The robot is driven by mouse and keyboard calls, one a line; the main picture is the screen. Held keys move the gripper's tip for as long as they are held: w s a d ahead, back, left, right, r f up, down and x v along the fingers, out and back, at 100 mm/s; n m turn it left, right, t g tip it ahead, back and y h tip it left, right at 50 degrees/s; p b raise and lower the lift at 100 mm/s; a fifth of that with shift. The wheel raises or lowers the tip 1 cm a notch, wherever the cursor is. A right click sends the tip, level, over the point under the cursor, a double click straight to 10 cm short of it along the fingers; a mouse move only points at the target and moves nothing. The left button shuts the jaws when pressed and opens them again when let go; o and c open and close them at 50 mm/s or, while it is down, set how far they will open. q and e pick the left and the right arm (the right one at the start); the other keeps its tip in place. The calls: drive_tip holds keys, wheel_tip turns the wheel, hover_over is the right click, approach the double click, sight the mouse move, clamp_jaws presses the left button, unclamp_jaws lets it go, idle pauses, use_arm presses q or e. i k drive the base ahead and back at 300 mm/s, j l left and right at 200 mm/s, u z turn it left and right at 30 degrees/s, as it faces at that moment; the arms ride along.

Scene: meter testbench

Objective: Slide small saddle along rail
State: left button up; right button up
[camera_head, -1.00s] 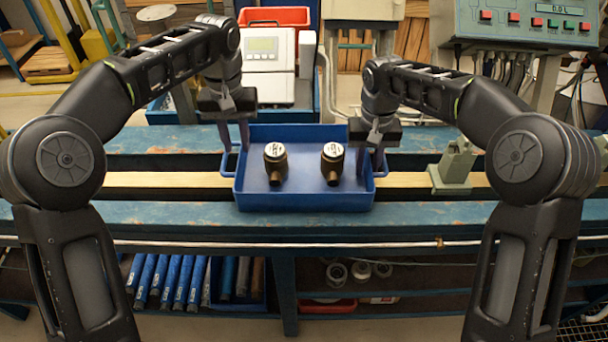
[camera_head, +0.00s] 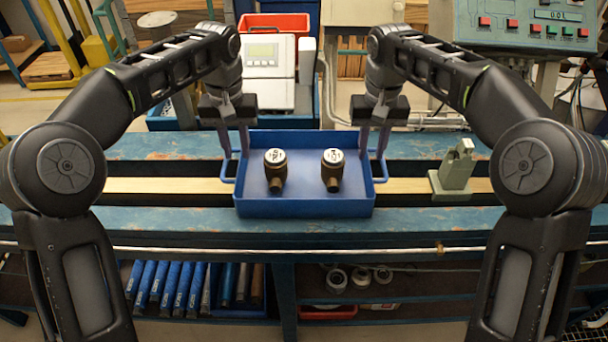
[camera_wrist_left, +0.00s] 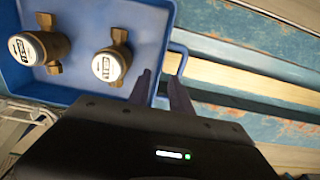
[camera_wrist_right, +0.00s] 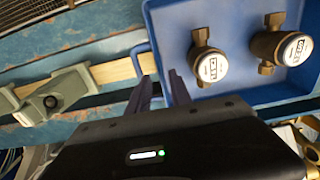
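The small saddle (camera_head: 453,172), a grey-green bracket, stands upright on the pale rail (camera_head: 415,186) to the right of the blue tray. It also shows at the left of the right wrist view (camera_wrist_right: 72,90). My right gripper (camera_head: 374,152) has its fingers apart at the tray's right handle, left of the saddle and clear of it. My left gripper (camera_head: 234,155) has its fingers apart at the tray's left handle. Whether either gripper touches a handle is unclear. Neither gripper holds the saddle.
The blue tray (camera_head: 303,206) sits across the rail and holds two brass meters (camera_head: 275,170), (camera_head: 332,170). A grey box with a display (camera_head: 267,72) stands behind the bench. A control panel (camera_head: 522,28) is at the back right. The rail between tray and saddle is clear.

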sight(450, 184)
drive_tip(key=k, duration=1)
